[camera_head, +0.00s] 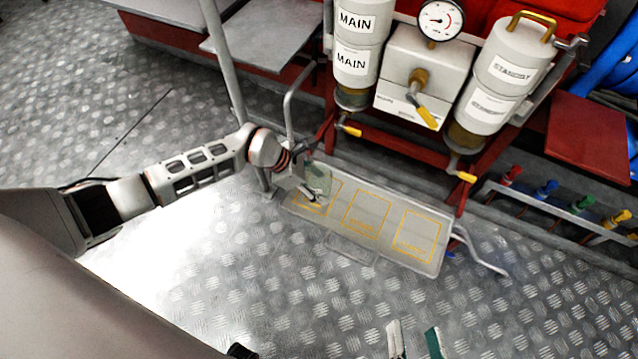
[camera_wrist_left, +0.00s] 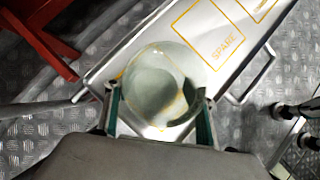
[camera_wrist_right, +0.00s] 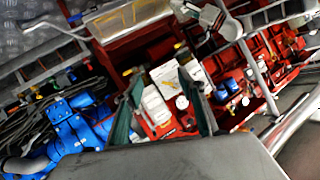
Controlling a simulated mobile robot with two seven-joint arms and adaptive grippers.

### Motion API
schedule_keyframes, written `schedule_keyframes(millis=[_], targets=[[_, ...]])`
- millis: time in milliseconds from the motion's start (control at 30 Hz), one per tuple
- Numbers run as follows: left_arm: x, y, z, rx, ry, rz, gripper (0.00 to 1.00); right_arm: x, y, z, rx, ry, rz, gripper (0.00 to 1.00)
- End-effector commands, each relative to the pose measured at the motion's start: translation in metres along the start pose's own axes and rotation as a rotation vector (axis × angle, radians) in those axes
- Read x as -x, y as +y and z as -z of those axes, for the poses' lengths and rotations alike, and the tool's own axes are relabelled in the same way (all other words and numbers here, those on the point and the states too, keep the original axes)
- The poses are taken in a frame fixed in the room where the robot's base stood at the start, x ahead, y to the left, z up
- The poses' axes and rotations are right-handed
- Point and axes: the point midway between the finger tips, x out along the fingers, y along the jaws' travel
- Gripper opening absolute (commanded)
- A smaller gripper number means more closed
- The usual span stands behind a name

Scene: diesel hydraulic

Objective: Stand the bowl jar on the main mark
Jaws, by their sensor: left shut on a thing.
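The bowl jar (camera_head: 319,177), a clear rounded glass vessel, is at the left end of the shallow tray (camera_head: 345,250), over the leftmost yellow outlined mark (camera_head: 308,205). The jar and my left gripper cover much of that mark, so its word is not readable. My left gripper (camera_head: 311,192) is shut on the jar; in the left wrist view the jar (camera_wrist_left: 152,80) sits between the two green-lined fingers. I cannot tell whether its base touches the tray. My right gripper (camera_head: 415,342) is open and empty at the bottom of the head view.
The tray's middle mark, labelled SPARE (camera_wrist_left: 226,42), and its right mark (camera_head: 416,235) are bare. Behind stand canisters labelled MAIN (camera_head: 354,60) and STANDBY (camera_head: 498,82), a gauge (camera_head: 440,20) and yellow-handled valves. A grey post (camera_head: 222,60) rises beside my left arm.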

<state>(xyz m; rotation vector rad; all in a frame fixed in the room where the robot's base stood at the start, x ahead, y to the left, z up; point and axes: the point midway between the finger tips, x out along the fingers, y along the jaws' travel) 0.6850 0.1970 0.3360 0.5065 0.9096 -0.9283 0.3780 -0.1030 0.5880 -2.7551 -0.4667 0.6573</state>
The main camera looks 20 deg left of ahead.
Motion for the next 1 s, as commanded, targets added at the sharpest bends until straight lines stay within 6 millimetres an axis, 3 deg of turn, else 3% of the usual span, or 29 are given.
schedule_keyframes(millis=[167, 200, 233, 667, 833, 1000], targets=[[-0.002, 0.0, 0.001, 0.001, 0.0, 0.0, 0.29, 0.0, 0.0, -0.002, -0.002, -0.003, 0.0, 0.4], [-0.002, 0.0, 0.001, 0.001, 0.0, 0.001, 0.62, 0.0, 0.0, -0.001, -0.003, -0.002, 0.001, 0.4], [-0.002, 0.0, 0.001, 0.0, 0.0, 0.0, 0.69, 0.0, 0.0, -0.001, -0.003, -0.001, 0.001, 0.4], [0.004, 0.001, -0.002, -0.001, -0.001, -0.002, 0.71, 0.0, -0.001, 0.003, 0.005, 0.006, 0.002, 0.4], [0.032, 0.005, -0.006, -0.006, -0.004, -0.011, 0.71, 0.001, 0.005, 0.018, 0.087, 0.017, -0.01, 0.4], [0.07, 0.006, -0.008, -0.009, -0.006, -0.013, 0.71, 0.006, 0.03, 0.028, 0.266, -0.012, -0.05, 0.4]])
